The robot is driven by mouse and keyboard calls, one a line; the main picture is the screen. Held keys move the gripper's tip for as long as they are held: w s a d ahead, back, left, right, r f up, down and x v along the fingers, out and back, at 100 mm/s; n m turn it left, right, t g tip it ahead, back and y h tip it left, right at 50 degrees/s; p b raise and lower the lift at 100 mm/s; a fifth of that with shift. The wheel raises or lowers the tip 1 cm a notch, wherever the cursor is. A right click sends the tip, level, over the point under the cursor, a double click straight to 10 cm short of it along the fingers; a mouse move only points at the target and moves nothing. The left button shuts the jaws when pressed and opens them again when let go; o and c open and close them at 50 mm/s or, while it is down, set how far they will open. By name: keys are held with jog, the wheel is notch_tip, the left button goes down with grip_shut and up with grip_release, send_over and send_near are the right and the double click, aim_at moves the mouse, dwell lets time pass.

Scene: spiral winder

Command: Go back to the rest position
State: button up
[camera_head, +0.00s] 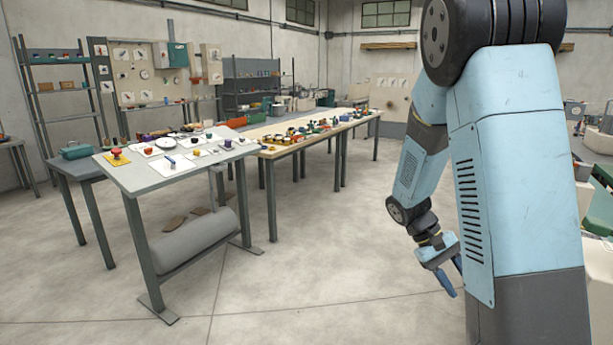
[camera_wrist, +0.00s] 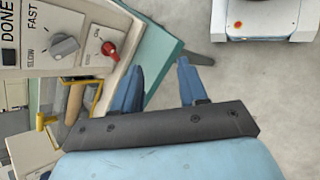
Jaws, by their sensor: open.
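My gripper (camera_head: 453,276) hangs low at the right of the head view, below my blue arm, with its fingers pointing down over the floor. In the wrist view the two blue fingers (camera_wrist: 160,88) are spread apart with nothing between them. Beyond them in the wrist view is a machine panel (camera_wrist: 88,52) marked SLOW, FAST and DONE. It carries a grey knob (camera_wrist: 65,47) and a red knob (camera_wrist: 109,50). The fingers appear apart from the panel. My upper arm hides part of the right side of the head view.
A grey table (camera_head: 150,183) with small items stands at the left. A long wooden table (camera_head: 290,150) with many parts is behind it. Shelving (camera_head: 250,85) lines the back wall. The concrete floor (camera_head: 330,270) in the middle is clear. A white device (camera_wrist: 265,18) shows in the wrist view.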

jog(key=s+a+r+t+y, duration=0.2)
jog(key=s+a+r+t, duration=0.1)
jog(key=r, duration=0.4)
jog(key=s+a+r+t+y, duration=0.2)
jog(key=s+a+r+t, duration=0.2)
jog(key=s+r, duration=0.2)
jog(key=s+a+r+m+t+y, duration=0.1)
jog(key=s+a+r+t, duration=0.3)
jog(key=r, duration=0.4)
jog(key=shift+s+t+y, duration=0.3)
jog(key=shift+s+y, duration=0.15)
jog(key=shift+y, duration=0.25)
